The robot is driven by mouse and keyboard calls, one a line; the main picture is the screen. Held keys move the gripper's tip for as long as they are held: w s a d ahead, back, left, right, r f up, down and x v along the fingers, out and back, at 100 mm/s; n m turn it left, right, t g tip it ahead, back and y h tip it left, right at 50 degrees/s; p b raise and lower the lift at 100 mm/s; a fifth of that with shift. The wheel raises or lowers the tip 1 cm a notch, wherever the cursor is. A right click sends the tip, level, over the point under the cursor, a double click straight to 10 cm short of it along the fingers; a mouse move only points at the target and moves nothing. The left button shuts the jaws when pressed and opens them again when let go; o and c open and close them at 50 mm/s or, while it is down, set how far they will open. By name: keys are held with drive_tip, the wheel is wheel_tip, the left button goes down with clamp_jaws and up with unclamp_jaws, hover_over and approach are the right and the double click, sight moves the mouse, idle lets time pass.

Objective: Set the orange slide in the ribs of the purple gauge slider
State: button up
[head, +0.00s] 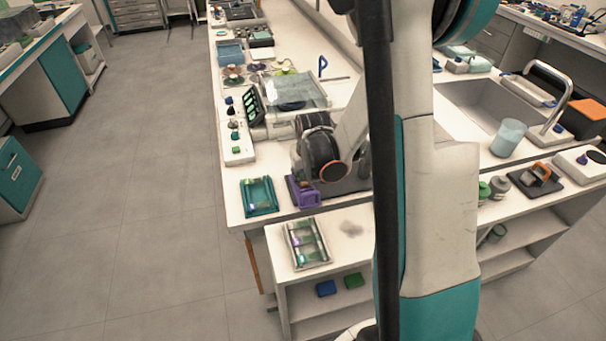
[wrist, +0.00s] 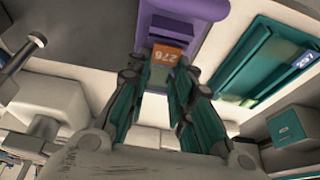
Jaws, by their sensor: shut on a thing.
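The orange slide (wrist: 165,53), marked 276, shows at the tips of my gripper (wrist: 160,76) in the wrist view. The teal fingers are closed on it. The purple gauge slider (wrist: 180,15) lies just beyond the slide, which overlaps its near end in the picture. Whether the slide sits in the ribs or is held above them I cannot tell. In the head view the purple gauge slider (head: 303,193) is on the bench near its front edge, beside my arm. My arm hides the fingers and the orange slide there.
A teal tray (head: 248,210) with slides lies left of the slider; it also shows in the wrist view (wrist: 238,77). A pale tray (head: 300,264) with slides lies on the lower table in front. A glass-covered device stands behind my wrist. The bench's left front corner is close.

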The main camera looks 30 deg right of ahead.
drive_tip(key=shift+f+b, duration=0.35)
drive_tip(key=shift+b, duration=0.05)
idle(0.4)
drive_tip(key=o, duration=0.8)
drive_tip(key=shift+r, duration=0.1)
drive_tip(key=v, duration=1.1)
drive_tip(key=shift+s+r, duration=0.2)
drive_tip(key=shift+r, duration=0.2)
